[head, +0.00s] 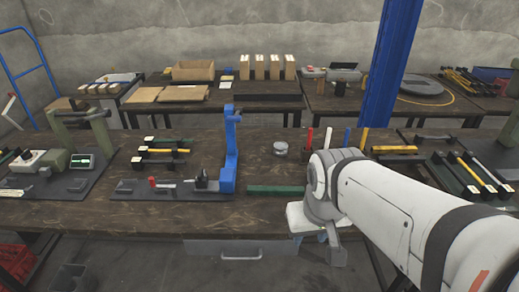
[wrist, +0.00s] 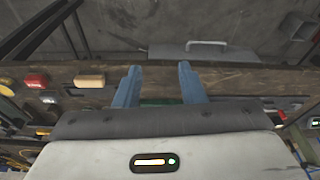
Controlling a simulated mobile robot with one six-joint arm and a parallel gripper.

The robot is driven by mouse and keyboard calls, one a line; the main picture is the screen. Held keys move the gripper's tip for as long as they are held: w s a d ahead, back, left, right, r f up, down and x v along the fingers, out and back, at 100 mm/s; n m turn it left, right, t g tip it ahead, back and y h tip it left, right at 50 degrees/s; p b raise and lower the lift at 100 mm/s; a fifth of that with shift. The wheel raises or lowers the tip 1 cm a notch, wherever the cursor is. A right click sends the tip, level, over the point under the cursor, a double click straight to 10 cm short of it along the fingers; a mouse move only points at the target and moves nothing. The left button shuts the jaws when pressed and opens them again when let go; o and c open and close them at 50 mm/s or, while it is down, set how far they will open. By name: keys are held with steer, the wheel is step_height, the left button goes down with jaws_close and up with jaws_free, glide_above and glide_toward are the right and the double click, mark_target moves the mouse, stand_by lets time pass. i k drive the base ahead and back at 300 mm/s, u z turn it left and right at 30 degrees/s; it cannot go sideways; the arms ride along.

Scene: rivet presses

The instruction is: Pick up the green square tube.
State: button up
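A green square tube (head: 276,191) lies flat near the front edge of the dark wooden table, to the right of the blue press. In the wrist view a green strip (wrist: 158,102) shows between the bases of my fingers, partly hidden by the gripper body. My gripper (wrist: 157,72) has two blue fingers spread apart with nothing between their tips. In the head view my white wrist is just right of the tube's right end, at the table's front edge, and mostly hides the fingers.
The blue press (head: 230,155) stands on a dark base plate left of the tube. A round metal can (head: 281,148) and several coloured upright pegs stand behind. A rack of bars (head: 478,172) is at right. A drawer with a handle (head: 241,256) is below the front edge.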

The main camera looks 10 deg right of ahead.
mark_target(264, 190)
steer(key=z, duration=2.2)
steer(key=k, duration=1)
steer(key=u, duration=1.9)
steer(key=i, duration=1)
